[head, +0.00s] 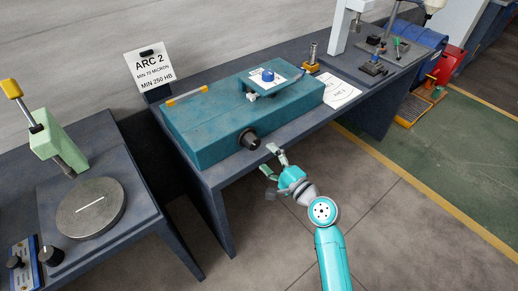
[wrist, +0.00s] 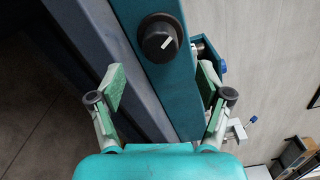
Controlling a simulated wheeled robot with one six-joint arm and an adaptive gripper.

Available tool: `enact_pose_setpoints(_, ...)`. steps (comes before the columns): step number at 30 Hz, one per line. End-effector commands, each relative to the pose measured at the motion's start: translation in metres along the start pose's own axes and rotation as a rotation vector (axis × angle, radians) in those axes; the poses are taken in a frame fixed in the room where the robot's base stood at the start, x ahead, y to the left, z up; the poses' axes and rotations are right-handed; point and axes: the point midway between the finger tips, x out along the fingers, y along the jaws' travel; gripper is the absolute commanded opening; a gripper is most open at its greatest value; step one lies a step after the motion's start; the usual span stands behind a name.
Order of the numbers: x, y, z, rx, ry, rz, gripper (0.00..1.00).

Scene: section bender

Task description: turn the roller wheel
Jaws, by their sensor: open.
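The black round knob (head: 250,139), which I take as the roller wheel, sits on the front face of the teal machine (head: 205,130). In the wrist view the knob (wrist: 160,38) is at the top middle and has a white line on its face, tilted to the upper right. My gripper (head: 270,160) is open and empty, a short way in front of the knob and apart from it. In the wrist view the green-padded fingers (wrist: 162,84) are spread wide, with the knob beyond the gap between them.
The teal machine stands on a dark bench (head: 222,176) whose front edge lies close to my gripper. A blue knob (head: 268,75) is on the machine's top. A sign (head: 149,67) stands behind. A round-plate device (head: 87,209) is at left. The floor in front is clear.

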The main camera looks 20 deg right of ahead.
Motion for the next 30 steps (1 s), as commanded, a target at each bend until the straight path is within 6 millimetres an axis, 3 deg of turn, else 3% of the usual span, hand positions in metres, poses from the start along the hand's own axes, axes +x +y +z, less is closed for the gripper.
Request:
enact_pose_setpoints(3, -0.018, 0.001, -0.001, 0.001, 0.002, 0.001, 0.77)
enact_pose_setpoints(9, -0.033, 0.000, 0.000, -0.001, 0.001, 0.001, 0.77)
enact_pose_setpoints(26, -0.034, 0.001, 0.000, -0.002, 0.000, 0.001, 0.77)
enact_pose_setpoints(30, -0.043, 0.013, 0.002, -0.030, 0.024, 0.016, 0.77)
